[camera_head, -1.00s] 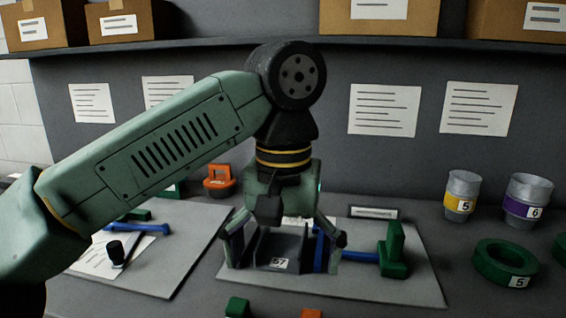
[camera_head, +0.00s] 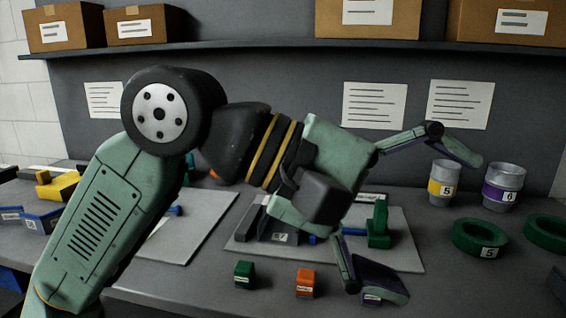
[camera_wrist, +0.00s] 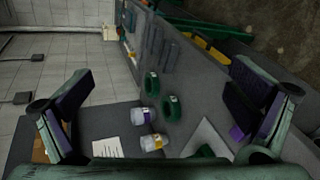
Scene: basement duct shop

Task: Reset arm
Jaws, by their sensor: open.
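My gripper (camera_head: 425,215) is raised above the bench in the head view, tilted sideways to the right. Its two fingers are spread wide, one up near the cups and one low near the front. It is open with nothing between the fingers. In the wrist view my gripper (camera_wrist: 168,110) also shows its fingers far apart, with the bench and floor beyond. A dark tray marked 57 (camera_head: 280,237) and a green block (camera_head: 379,228) on a blue bar sit on the grey mat (camera_head: 405,253) below, partly hidden by my gripper.
A yellow-banded cup (camera_head: 443,185), a purple-banded cup (camera_head: 502,188) and a green ring (camera_head: 480,238) stand at right. A green block (camera_head: 244,274) and an orange block (camera_head: 305,282) lie in front. A shelf (camera_head: 300,46) with cardboard boxes runs along the back.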

